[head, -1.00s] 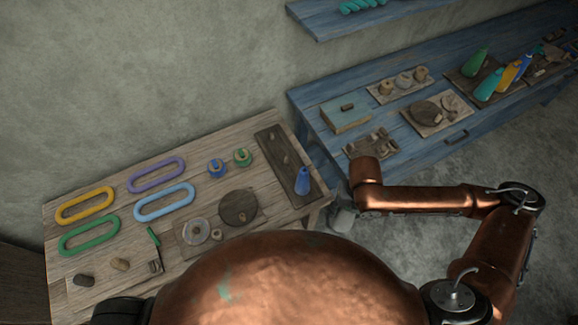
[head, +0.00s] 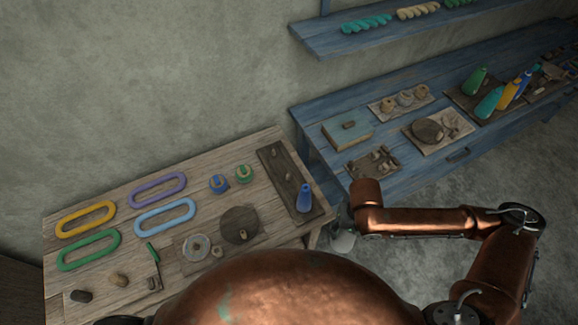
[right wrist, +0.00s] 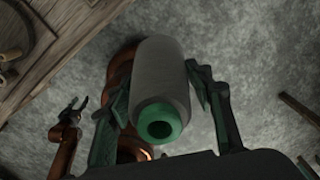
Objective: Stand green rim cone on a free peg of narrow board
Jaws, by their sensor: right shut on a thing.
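A grey cone with a green rim (right wrist: 160,112) is held between the fingers of my right gripper (right wrist: 162,92) in the right wrist view, its green end facing the camera. In the head view the cone (head: 343,240) is a pale shape beside the wooden table's right end, mostly hidden by my right arm. The dark narrow board (head: 272,165) lies at the table's right end. A blue cone (head: 304,198) stands near its front; bare pegs (head: 287,177) show behind it. My left gripper (right wrist: 74,108) shows small in the right wrist view, its fingers apart and empty.
Yarn rings (head: 165,215), two small spools (head: 218,184) and a round dark disc (head: 240,225) lie on the wooden table left of the board.

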